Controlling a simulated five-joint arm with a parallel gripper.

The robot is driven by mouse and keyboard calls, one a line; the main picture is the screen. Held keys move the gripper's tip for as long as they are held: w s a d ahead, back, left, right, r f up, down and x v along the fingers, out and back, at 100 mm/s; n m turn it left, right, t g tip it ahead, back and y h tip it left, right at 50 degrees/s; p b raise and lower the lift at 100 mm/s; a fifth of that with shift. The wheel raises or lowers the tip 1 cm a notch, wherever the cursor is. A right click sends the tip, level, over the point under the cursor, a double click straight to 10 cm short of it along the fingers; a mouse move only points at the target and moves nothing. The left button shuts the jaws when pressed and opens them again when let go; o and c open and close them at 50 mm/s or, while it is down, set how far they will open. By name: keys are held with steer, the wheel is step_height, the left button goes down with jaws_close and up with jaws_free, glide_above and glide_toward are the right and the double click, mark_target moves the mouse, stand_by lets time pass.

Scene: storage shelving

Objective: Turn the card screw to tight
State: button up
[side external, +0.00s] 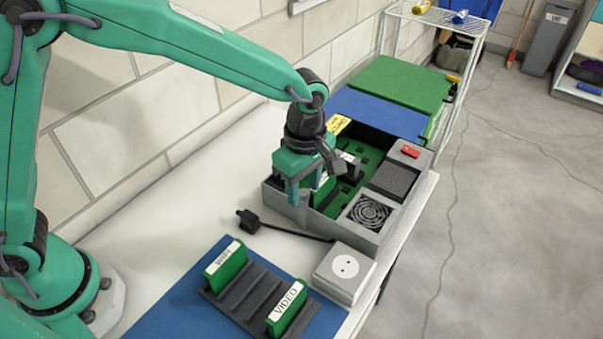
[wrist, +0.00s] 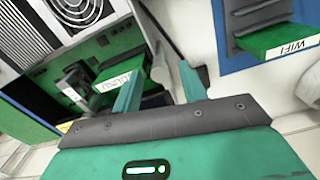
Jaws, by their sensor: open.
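My gripper (side external: 297,192) is over the near left corner of the open grey computer case (side external: 352,228). In the wrist view its two fingers stand apart with a gap between their tips (wrist: 161,72). A green card (side external: 322,187) with a white label stands in the case beside my gripper. In the wrist view this card (wrist: 132,70) lies just left of the left finger, its label partly readable. A pale grey rounded post (wrist: 160,73) shows between the fingertips. I cannot make out the card screw or how tight it is.
A fan (side external: 369,212) and a red part (side external: 410,151) sit on the case. A rack on the blue mat (side external: 180,300) holds WIFI (side external: 226,262) and VIDEO (side external: 288,310) cards. A socket box (side external: 343,272) and black plug (side external: 249,221) lie in front. White table is bare at left.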

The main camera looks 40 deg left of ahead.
steer(key=shift+c, duration=0.2)
jaws_close()
steer(key=shift+m, duration=0.3)
steer(key=m, duration=0.8)
steer(key=shift+m, duration=0.3)
steer(key=m, duration=0.4)
steer(key=shift+m, duration=0.3)
steer(key=m, duration=0.4)
